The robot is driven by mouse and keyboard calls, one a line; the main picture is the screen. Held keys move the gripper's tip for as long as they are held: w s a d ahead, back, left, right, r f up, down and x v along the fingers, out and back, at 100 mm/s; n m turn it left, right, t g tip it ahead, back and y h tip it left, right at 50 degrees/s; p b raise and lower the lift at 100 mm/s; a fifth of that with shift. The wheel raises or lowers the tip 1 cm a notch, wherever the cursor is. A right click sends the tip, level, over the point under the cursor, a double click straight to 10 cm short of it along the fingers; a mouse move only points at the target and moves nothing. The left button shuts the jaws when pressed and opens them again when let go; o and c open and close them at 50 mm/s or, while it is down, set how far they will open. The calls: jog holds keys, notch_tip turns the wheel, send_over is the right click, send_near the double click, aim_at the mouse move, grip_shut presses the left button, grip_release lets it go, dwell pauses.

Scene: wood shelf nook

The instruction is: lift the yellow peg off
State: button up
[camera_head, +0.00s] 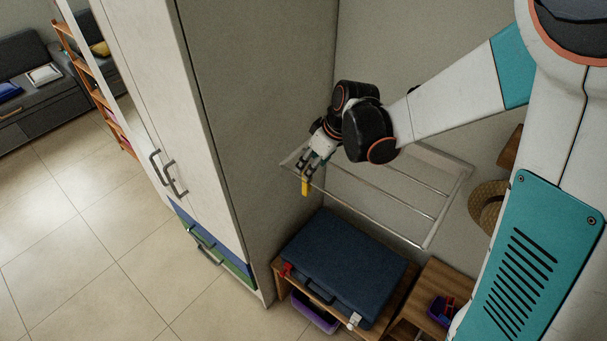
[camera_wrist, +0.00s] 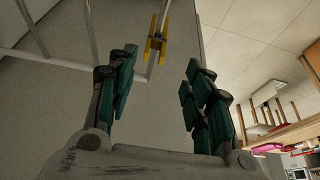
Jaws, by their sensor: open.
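The yellow peg (camera_head: 305,187) is on the front left corner area of a metal wall rack (camera_head: 378,208), hanging at the rail. In the wrist view the yellow peg (camera_wrist: 157,45) sits around a thin rail of the rack (camera_wrist: 60,62), beyond my fingertips and between their lines. My gripper (camera_head: 318,163) is just above the peg in the head view. In the wrist view my gripper (camera_wrist: 158,85) has its teal fingers spread wide with nothing between them. I cannot tell from the head view whether a finger touches the peg.
Below the rack a dark blue case (camera_head: 345,262) lies on a wooden bench, with a purple bin (camera_head: 315,312) underneath. A tall cabinet (camera_head: 215,130) stands close on the left. A straw hat (camera_head: 487,205) hangs at the right. The tiled floor at left is clear.

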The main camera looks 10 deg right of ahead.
aim_at(303, 180)
jog(key=x, duration=0.6)
jog(key=shift+w+f, duration=0.1)
jog(key=shift+f, duration=0.05)
jog(key=shift+d+x, duration=0.2)
jog(key=shift+x, duration=1.1)
jog(key=shift+d+x, duration=0.2)
jog(key=shift+x, duration=1.1)
jog(key=shift+w+f, duration=0.1)
jog(key=shift+w, duration=0.05)
jog(key=c, duration=0.8)
